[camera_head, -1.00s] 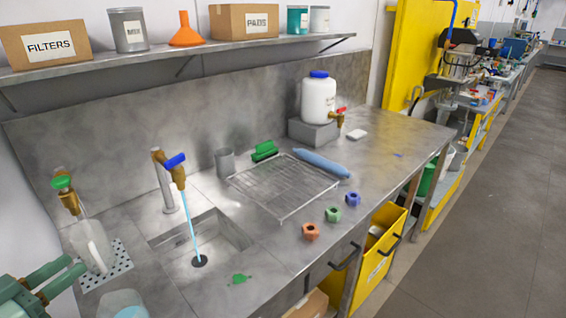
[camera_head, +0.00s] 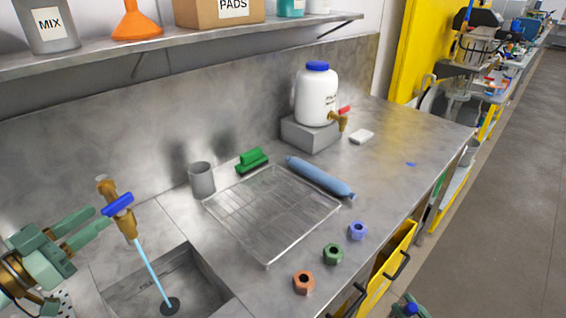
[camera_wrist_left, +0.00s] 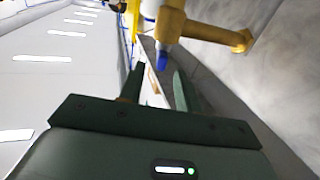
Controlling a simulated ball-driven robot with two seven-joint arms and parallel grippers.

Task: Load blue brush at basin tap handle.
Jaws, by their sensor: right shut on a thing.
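The basin tap (camera_head: 126,222) has a blue handle (camera_head: 118,204) and a stream of water falls from it into the basin (camera_head: 195,268). My left gripper (camera_head: 104,220) is open and empty, its fingertips close to the tap's blue handle. In the left wrist view, the handle (camera_wrist_left: 162,60) shows ahead, between the open fingertips. My right gripper (camera_head: 402,311) shows only at the bottom edge, shut on a small blue thing (camera_head: 411,308); most of it is cut off, so I cannot tell whether it is the blue brush.
A wire rack (camera_head: 275,210) stands right of the basin, with a green brush (camera_head: 252,160), a grey cup (camera_head: 202,180) and a light-blue cylinder (camera_head: 320,177) around it. Orange (camera_head: 303,282), green (camera_head: 333,253) and blue (camera_head: 357,230) nuts lie near the front edge. A white jug (camera_head: 317,97) stands behind.

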